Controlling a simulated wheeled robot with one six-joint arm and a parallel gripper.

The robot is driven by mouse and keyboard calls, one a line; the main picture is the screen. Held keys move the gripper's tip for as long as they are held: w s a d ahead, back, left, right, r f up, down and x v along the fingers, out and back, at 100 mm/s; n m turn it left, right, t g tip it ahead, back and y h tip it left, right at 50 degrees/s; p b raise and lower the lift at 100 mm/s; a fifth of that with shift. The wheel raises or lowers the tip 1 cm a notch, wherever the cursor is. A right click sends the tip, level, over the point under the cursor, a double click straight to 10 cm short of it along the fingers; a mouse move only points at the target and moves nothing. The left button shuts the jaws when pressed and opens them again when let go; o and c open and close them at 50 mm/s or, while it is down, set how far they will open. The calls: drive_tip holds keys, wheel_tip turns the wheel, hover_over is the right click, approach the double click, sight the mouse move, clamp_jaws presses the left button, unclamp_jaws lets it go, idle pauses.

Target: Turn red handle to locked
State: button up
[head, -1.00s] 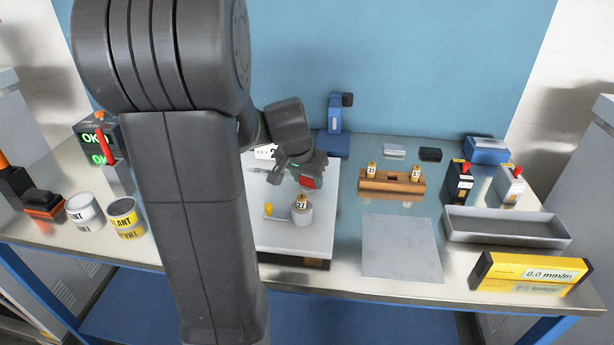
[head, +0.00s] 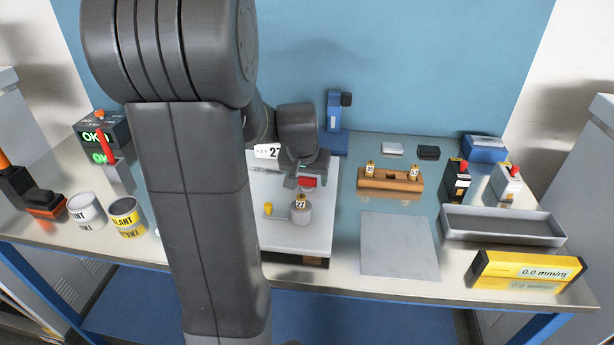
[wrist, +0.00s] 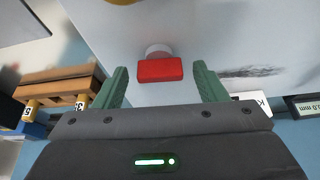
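The red handle (head: 308,182) is a small red block on a pale round stem, on the white board (head: 300,238). In the wrist view the red handle (wrist: 160,70) lies crosswise between the two green fingers of my gripper (wrist: 160,77). The fingers are apart, with a visible gap on each side of the handle, so they do not grip it. In the head view my gripper (head: 303,177) is at the handle, and my wrist hides part of the area behind it. No lock marking is legible.
A KEY sign (head: 267,151) is behind left. A wooden rack (head: 391,182) stands right. A flat grey plate (head: 399,246) lies front right.

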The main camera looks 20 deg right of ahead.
drive_tip(key=v, duration=1.4)
drive_tip(key=shift+f, duration=0.15)
drive_tip(key=x, duration=1.3)
drive_tip(key=shift+w+d+f, duration=0.1)
drive_tip(key=shift+f, duration=0.25)
